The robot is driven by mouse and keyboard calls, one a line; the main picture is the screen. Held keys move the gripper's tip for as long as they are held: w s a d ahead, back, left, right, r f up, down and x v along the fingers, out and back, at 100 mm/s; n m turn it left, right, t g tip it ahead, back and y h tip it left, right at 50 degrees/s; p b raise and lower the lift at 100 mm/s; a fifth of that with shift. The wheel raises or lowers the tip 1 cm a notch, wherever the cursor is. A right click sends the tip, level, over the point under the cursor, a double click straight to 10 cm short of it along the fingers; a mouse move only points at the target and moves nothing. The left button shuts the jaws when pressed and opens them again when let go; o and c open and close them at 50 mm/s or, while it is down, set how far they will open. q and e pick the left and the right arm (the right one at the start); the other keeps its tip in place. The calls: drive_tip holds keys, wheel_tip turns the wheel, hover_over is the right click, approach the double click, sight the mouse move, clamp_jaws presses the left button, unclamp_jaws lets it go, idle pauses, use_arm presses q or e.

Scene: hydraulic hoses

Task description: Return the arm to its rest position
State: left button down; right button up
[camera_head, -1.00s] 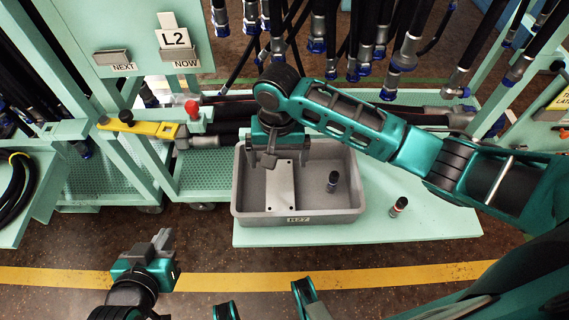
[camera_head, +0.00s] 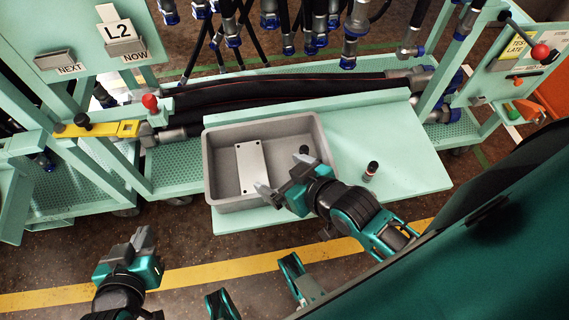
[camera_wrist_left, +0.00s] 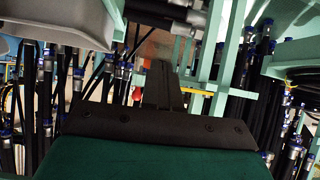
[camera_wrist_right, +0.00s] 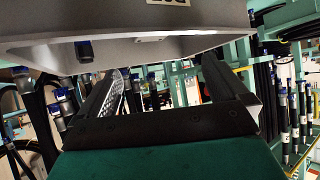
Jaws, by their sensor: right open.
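My right gripper (camera_head: 281,176) is open and empty, above the front right part of the grey bin. My left gripper (camera_head: 138,246) is low at the left, over the floor in front of the bench, apart from everything. In the left wrist view its fingers (camera_wrist_left: 162,85) are together with nothing seen between them.
The grey bin (camera_head: 222,203) holds a pale plate (camera_head: 250,168) and a dark fitting (camera_head: 304,150), partly hidden by my right gripper. Another dark fitting (camera_head: 371,170) stands on the green bench (camera_head: 415,165). Hoses (camera_head: 290,90) lie behind. A yellow bar (camera_head: 100,129) is left.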

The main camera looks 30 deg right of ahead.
drive_tip(key=shift+h, duration=0.4)
drive_tip(key=r+p, duration=0.1)
drive_tip(key=p, duration=0.2)
drive_tip(key=s+d+r+p, duration=0.1)
drive_tip(key=r+p, duration=0.1)
drive_tip(key=p, duration=0.1)
drive_tip(key=d+r+p, duration=0.1)
drive_tip(key=r+p, duration=0.1)
drive_tip(key=p, duration=0.1)
drive_tip(key=shift+s+d+r, duration=0.15)
drive_tip(key=shift+s+d, duration=0.05)
drive_tip(key=shift+d, duration=0.05)
drive_tip(key=shift+s+d+p, duration=0.1)
drive_tip(key=shift+d+p, duration=0.1)
drive_tip(key=shift+p, duration=0.15)
use_arm(q)
drive_tip(key=s+a+r+y, duration=0.1)
drive_tip(key=a+r, duration=0.2)
drive_tip(key=r, duration=0.2)
drive_tip(key=shift+s, duration=0.35)
